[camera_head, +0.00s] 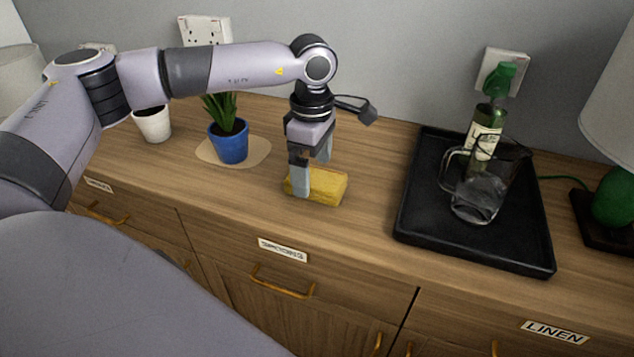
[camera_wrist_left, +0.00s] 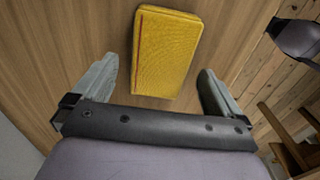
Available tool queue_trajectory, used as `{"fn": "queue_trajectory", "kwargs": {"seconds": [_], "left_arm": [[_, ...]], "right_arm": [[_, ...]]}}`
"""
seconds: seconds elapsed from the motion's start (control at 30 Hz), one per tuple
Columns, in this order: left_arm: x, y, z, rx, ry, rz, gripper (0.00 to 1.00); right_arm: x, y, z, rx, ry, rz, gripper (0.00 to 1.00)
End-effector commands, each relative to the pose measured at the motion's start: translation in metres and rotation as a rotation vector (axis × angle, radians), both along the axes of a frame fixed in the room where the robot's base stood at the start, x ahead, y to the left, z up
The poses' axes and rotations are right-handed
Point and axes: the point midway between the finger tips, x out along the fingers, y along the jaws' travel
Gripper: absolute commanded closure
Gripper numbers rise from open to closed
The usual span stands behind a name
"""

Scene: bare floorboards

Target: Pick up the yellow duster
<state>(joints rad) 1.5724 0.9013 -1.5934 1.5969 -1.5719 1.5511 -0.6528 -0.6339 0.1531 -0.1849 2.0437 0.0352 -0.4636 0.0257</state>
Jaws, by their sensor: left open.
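The yellow duster (camera_head: 327,187) is a small block lying on the wooden sideboard top near its front edge. In the left wrist view the duster (camera_wrist_left: 166,50) lies ahead of and between the two finger lines, with a thin red line along its left side. My left gripper (camera_head: 312,173) points down over the duster in the head view, and one finger hides part of its left end. In the left wrist view the gripper (camera_wrist_left: 155,92) is open, its fingers apart on either side, with clear space between each finger and the duster. My right gripper is not in view.
A blue plant pot (camera_head: 229,142) stands on a beige mat (camera_head: 205,153), with a white pot (camera_head: 153,124) to its left. At right, a black tray (camera_head: 415,210) holds a glass jug (camera_head: 478,190) and a green bottle (camera_head: 487,128). A green lamp (camera_head: 612,198) stands farther right.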

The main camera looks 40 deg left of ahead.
Motion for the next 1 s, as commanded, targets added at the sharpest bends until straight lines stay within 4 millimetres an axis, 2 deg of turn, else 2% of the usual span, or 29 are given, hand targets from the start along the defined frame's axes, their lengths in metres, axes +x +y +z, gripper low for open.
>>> {"fn": "queue_trajectory", "kwargs": {"seconds": [0.13, 0.4, 0.47, 0.5, 0.6, 1.0], "left_arm": [[0.000, 0.000, -0.018, -0.001, 0.002, 0.001, 0.00], [0.000, 0.000, -0.021, -0.002, 0.000, 0.001, 0.00], [0.000, 0.000, -0.021, -0.002, 0.000, 0.001, 0.16], [0.000, 0.000, -0.021, -0.002, 0.000, 0.001, 0.29], [0.000, 0.000, -0.021, -0.002, 0.000, 0.001, 0.60], [0.000, -0.001, -0.015, -0.003, -0.002, 0.001, 0.60]], "right_arm": [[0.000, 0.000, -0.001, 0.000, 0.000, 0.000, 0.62], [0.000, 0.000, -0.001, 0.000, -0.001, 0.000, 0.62], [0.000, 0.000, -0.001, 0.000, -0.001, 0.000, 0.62], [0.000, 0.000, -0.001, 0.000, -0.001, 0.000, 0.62], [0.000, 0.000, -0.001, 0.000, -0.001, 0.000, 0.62], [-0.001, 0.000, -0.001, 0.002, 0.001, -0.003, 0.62]]}}
